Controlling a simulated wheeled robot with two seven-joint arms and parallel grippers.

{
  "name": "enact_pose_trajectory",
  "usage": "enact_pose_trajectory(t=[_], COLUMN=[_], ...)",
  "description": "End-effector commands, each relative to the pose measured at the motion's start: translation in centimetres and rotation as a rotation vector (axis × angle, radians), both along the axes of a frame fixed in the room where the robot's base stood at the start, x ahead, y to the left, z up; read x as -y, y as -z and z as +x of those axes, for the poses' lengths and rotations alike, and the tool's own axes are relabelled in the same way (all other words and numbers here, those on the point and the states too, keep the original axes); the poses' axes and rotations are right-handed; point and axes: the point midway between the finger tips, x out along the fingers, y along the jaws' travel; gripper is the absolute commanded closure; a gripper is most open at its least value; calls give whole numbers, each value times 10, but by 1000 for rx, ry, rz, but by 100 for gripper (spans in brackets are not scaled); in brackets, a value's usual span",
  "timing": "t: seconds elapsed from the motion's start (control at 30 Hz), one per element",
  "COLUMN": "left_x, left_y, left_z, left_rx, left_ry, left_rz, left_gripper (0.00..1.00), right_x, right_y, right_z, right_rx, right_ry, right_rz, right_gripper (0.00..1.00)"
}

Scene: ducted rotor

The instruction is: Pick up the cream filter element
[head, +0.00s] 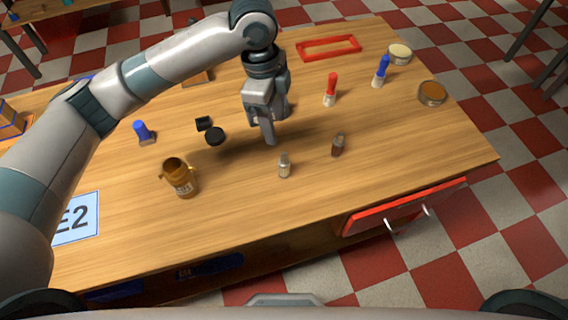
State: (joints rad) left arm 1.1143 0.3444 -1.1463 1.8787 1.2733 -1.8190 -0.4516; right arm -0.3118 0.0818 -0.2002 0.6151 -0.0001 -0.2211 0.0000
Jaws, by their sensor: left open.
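A round, short piece with a cream top (400,52) sits near the far right edge of the table; it is the best match for the cream filter element, though it is too small to be sure. My left gripper (268,136) points down over the middle of the table, well to the left of and nearer than the cream piece. It is open, with nothing visible between its fingers. Its height above the wood is hard to tell. My right gripper is not in view.
A blue-handled brush (381,72) and an amber-topped round piece (432,93) stand near the cream piece. A red-handled brush (331,90), red frame (330,48), small bottles (285,167) and brown jar (181,178) share the wooden table (440,145). A red-fronted drawer (400,208) is below.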

Motion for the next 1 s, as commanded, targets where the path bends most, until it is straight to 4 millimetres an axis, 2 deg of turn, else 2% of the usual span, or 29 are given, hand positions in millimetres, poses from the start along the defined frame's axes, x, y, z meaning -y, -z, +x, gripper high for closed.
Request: enact_pose_trajectory(t=[0.17,0.3,0.7,0.83,1.0], left_x=[2,5,13,14,14], left_y=[16,38,105,116,119], left_z=[-1,-3,-4,-5,-4], left_rx=[-4,-4,-2,-2,0], left_ry=[-2,-1,-1,0,1], left_rz=[0,1,1,1,0], left_gripper=[53,53,53,53,53], right_x=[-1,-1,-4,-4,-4], right_y=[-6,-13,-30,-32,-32], right_z=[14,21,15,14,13], right_rx=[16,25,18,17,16], right_ry=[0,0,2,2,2], right_rz=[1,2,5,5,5], right_gripper=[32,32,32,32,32])
